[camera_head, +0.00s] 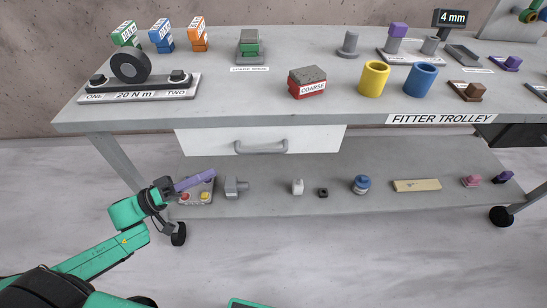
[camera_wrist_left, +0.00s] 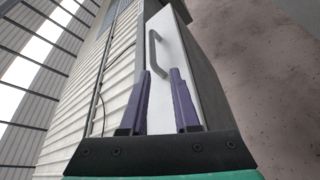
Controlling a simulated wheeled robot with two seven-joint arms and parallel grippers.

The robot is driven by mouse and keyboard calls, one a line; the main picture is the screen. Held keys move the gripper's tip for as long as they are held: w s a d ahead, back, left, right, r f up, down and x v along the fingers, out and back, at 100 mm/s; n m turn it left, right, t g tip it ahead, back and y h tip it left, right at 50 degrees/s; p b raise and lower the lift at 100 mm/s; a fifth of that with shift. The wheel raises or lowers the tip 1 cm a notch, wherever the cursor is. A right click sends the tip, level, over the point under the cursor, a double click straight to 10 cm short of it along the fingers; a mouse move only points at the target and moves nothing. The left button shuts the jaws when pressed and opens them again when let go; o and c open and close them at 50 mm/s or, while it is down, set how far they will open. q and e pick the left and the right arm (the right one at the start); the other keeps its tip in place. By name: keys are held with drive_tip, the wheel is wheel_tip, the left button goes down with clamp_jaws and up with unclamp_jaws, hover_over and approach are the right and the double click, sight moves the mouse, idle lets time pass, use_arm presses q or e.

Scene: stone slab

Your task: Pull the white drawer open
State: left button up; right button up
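The white drawer (camera_head: 212,140) sits under the front edge of the trolley top and looks shut. Its grey bar handle (camera_head: 261,148) is at the middle of its front. My left gripper (camera_head: 211,174), with purple fingers, is left of and below the handle, apart from the drawer. In the left wrist view the gripper (camera_wrist_left: 162,75) is open and empty, its two fingers apart. The white drawer front (camera_wrist_left: 180,60) and handle (camera_wrist_left: 154,55) show beyond the fingertips. My right gripper is not in view.
The trolley top (camera_head: 220,108) carries a torque fixture (camera_head: 135,85), a red block marked COARSE (camera_head: 307,82), and yellow (camera_head: 373,79) and blue (camera_head: 420,80) cups. The lower shelf (camera_head: 330,205) holds several small items, including a button box (camera_head: 186,197) near my left gripper. The floor in front is clear.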

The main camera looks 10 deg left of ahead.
use_arm(q)
approach(261, 151)
drive_tip(key=shift+h, duration=0.3)
drive_tip(key=x, duration=0.6)
drive_tip(key=f+x, duration=0.1)
drive_tip(key=x, duration=0.3)
drive_tip(key=shift+w+b, duration=0.3)
drive_tip(key=shift+w, duration=0.05)
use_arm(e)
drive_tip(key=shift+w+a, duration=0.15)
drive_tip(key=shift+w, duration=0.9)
use_arm(q)
clamp_jaws()
